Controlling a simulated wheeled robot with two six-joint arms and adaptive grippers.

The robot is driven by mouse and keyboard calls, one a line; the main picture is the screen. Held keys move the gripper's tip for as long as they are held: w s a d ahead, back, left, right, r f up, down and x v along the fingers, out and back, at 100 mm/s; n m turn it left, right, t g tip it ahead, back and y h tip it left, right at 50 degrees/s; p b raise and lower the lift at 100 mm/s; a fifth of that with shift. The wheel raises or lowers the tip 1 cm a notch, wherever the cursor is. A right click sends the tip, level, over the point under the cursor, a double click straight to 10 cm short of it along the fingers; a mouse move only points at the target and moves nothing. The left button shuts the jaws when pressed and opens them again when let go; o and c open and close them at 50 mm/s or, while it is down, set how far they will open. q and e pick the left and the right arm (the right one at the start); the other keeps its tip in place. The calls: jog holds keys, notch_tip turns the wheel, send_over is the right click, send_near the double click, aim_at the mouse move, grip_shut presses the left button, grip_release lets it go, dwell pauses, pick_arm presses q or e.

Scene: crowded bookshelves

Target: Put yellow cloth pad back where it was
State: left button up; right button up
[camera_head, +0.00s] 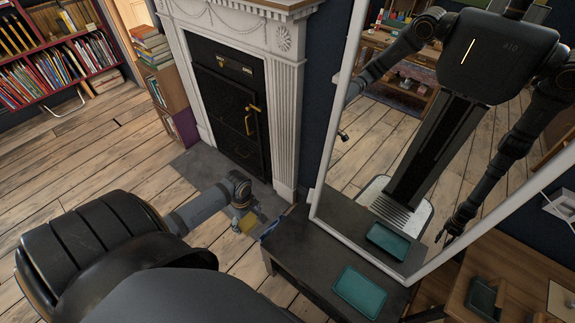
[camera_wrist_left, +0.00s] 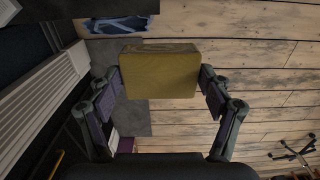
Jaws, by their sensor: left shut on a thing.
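The yellow cloth pad (camera_wrist_left: 158,75) is a thick mustard block between the two fingers of my left gripper (camera_wrist_left: 162,82) in the left wrist view. The fingers press on its two short ends. In the head view the pad (camera_head: 248,224) shows small at the tip of my left gripper (camera_head: 243,221). It is held in the air near the left end of a dark table (camera_head: 318,258), with the floor behind it.
A teal tray (camera_head: 360,291) lies on the dark table. A blue cloth (camera_head: 269,229) lies at its left end. A big mirror (camera_head: 385,150) leans behind the table. A white fireplace (camera_head: 285,110) stands behind my left gripper. A wooden desk (camera_head: 505,285) is at the right.

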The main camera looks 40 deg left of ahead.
pick_arm(q)
jog(key=w+d+f+b, duration=0.1)
jog(key=w+d+f, duration=0.1)
jog(key=d, duration=0.1)
jog(key=w+d+f+b, duration=0.1)
jog(key=w+d+f, duration=0.1)
jog(key=d+f, duration=0.1)
jog(key=w+d+f+b, duration=0.1)
jog(key=w+d+f, duration=0.1)
jog(key=d, duration=0.3)
jog(key=shift+d+f, duration=0.2)
jog(key=shift+f, duration=0.55)
jog(key=shift+w+d+f+b, duration=0.2)
jog(key=shift+d+f+b, duration=0.2)
jog(key=shift+f, duration=0.1)
notch_tip(320, 180, down, 3)
jog(key=shift+w+d+f+b, duration=0.1)
jog(key=shift+d+f+b, duration=0.1)
jog(key=shift+b, duration=0.35)
jog(key=o, duration=1.1)
jog(key=shift+c, duration=0.2)
jog(key=shift+a, duration=0.1)
